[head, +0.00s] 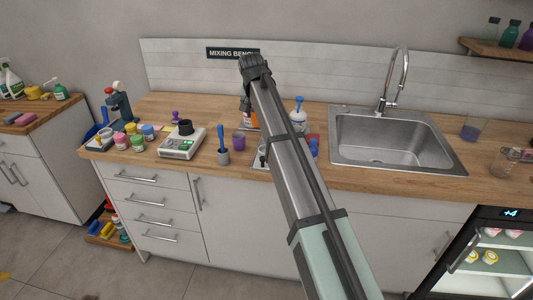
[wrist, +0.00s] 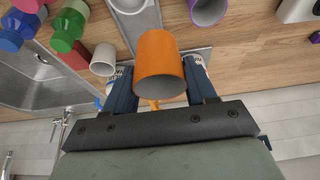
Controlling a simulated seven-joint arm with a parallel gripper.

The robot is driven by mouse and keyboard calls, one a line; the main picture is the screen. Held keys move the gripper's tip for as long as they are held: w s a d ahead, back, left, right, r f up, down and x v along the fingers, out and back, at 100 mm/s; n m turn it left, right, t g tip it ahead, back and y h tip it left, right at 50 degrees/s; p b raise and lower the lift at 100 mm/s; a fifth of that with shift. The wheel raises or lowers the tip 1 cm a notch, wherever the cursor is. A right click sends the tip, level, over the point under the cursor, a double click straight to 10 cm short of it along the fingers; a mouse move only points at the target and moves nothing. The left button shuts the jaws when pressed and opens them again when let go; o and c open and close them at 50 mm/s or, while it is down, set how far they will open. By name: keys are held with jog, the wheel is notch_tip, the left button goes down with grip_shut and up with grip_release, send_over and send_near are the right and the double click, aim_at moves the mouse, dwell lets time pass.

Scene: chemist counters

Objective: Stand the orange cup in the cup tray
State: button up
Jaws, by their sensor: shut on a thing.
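The orange cup (wrist: 160,58) is between the two dark fingers of my gripper (wrist: 161,88) in the wrist view, its open mouth toward the camera. My gripper is shut on it. A flat grey surface, probably the cup tray (wrist: 203,56), shows beside and behind the cup. In the head view a small grey edge, likely the tray (head: 258,163), shows left of my arm; the rest is hidden. I cannot tell the height of the cup above the counter.
A purple cup (head: 239,142) and a grey pot with a blue tool (head: 223,157) stand left of my arm. The sink (head: 395,138) is further right. A scale (head: 182,143) stands left.

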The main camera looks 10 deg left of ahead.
jog(key=shift+s+d+f, duration=0.35)
jog(key=shift+d+f, duration=0.2)
jog(key=shift+f, duration=1.1)
jog(key=shift+s+d+f, duration=0.4)
jog(key=shift+d+f, duration=0.2)
jog(key=shift+f, duration=1)
jog(key=shift+s+d+f, duration=0.35)
jog(key=shift+d+f, duration=0.2)
jog(key=shift+f, duration=1.1)
jog(key=shift+f, duration=0.3)
jog(key=o, duration=1.1)
jog(key=v, duration=1.2)
jog(key=shift+r, duration=0.3)
